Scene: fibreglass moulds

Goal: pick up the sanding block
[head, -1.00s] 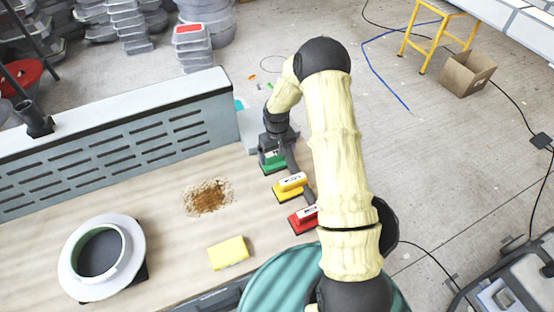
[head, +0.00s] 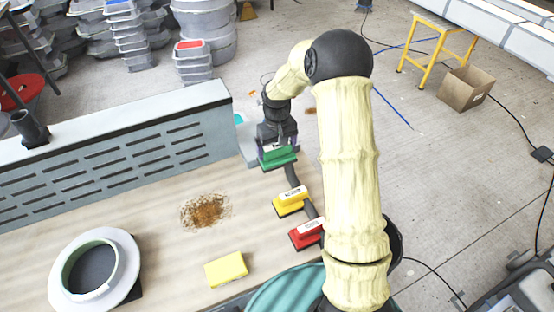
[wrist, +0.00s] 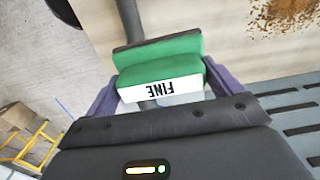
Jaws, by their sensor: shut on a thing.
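A green sanding block (head: 278,157) with a dark base is at the far end of the bench. Its white label reads "FINE" in the wrist view (wrist: 160,88). My gripper (head: 277,148) is shut on it, with a purple finger at each side of the block; the fingers also show in the wrist view (wrist: 160,97). The block appears raised a little above the bench top. A yellow sanding block (head: 290,202) and a red sanding block (head: 306,234) sit on the bench nearer to me, each with a white label.
A brown dust patch (head: 206,211), a yellow sponge (head: 226,269) and a round white ring-shaped mould (head: 95,272) lie on the bench. A slotted grey panel (head: 120,160) stands along its back left. A dark hose (head: 292,176) runs beside the blocks.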

